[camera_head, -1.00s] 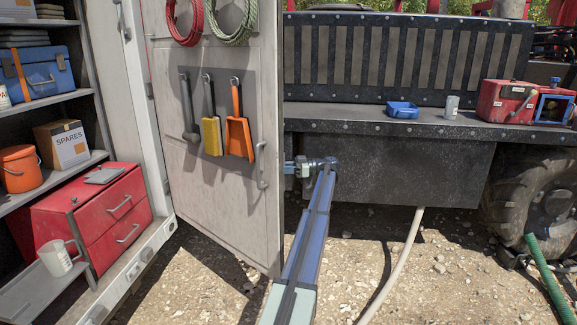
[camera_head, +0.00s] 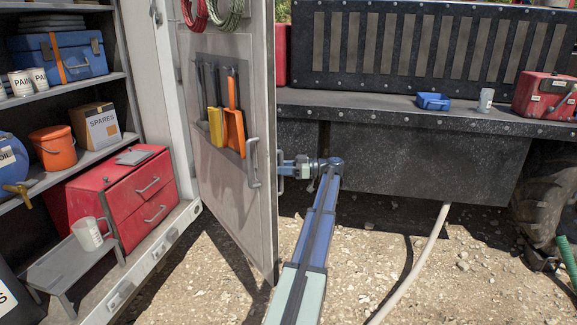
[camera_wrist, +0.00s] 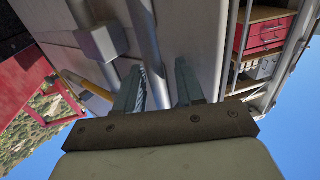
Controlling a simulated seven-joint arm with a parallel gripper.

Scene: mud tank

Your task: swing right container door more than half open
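The right container door (camera_head: 228,185) is grey and stands swung out from the container. Its inner face shows a handle (camera_head: 253,163) near the free edge. My gripper (camera_head: 283,169) is at the outer side of that free edge, partly hidden by the door in the head view. In the wrist view, the fingers of my gripper (camera_wrist: 160,88) are apart, one on each side of a grey bar (camera_wrist: 146,40) on the door's outer face (camera_wrist: 195,35). The bar lies nearer the left finger; contact is unclear.
A brush (camera_head: 216,122) and an orange dustpan (camera_head: 234,130) hang on the door. A truck bed (camera_head: 390,112) stands close behind my arm. A pale hose (camera_head: 415,265) crosses the gravel.

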